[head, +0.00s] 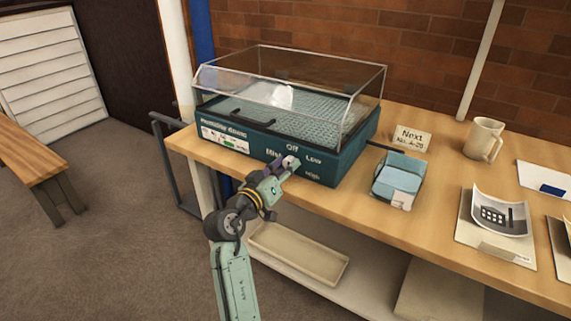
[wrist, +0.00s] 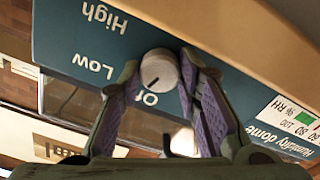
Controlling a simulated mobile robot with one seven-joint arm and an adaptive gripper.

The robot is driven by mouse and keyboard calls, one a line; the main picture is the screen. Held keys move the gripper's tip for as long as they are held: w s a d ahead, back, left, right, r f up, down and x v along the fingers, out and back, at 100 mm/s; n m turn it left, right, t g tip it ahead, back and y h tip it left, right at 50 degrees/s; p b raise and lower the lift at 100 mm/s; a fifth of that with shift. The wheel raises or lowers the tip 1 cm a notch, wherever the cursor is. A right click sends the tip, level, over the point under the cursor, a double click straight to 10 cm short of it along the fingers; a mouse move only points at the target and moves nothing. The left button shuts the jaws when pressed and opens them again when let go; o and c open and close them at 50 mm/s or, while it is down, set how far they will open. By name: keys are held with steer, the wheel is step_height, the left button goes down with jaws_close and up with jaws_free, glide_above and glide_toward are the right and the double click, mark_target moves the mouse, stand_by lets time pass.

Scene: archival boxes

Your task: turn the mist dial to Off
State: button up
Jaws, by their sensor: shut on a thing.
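The mist dial (wrist: 160,68) is a round grey knob on the dark teal front panel (wrist: 65,45) of the humidity dome. In the wrist view its dark mark points down toward the "Off" label, which is partly covered by a finger. "Low" and "High" show to its left. My gripper (wrist: 162,76) is shut on the dial, one purple-padded finger on each side. In the head view my gripper (head: 284,166) reaches the panel's front from below, and the dial shows as a small pale spot between "Mist" and "Low".
The humidity dome's clear cover (head: 330,85) is down over its ribbed tray. To its right on the wooden table (head: 440,160) are a blue-topped block (head: 400,170), a "Next" card (head: 412,137), a mug (head: 484,139) and papers. A shallow tray (head: 298,254) lies on the shelf below.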

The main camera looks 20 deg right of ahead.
steer(key=shift+n+p, duration=0.8)
steer(key=shift+n, duration=1.1)
steer(key=o, duration=1.1)
steer(key=shift+o, duration=0.2)
steer(key=shift+f, duration=0.1)
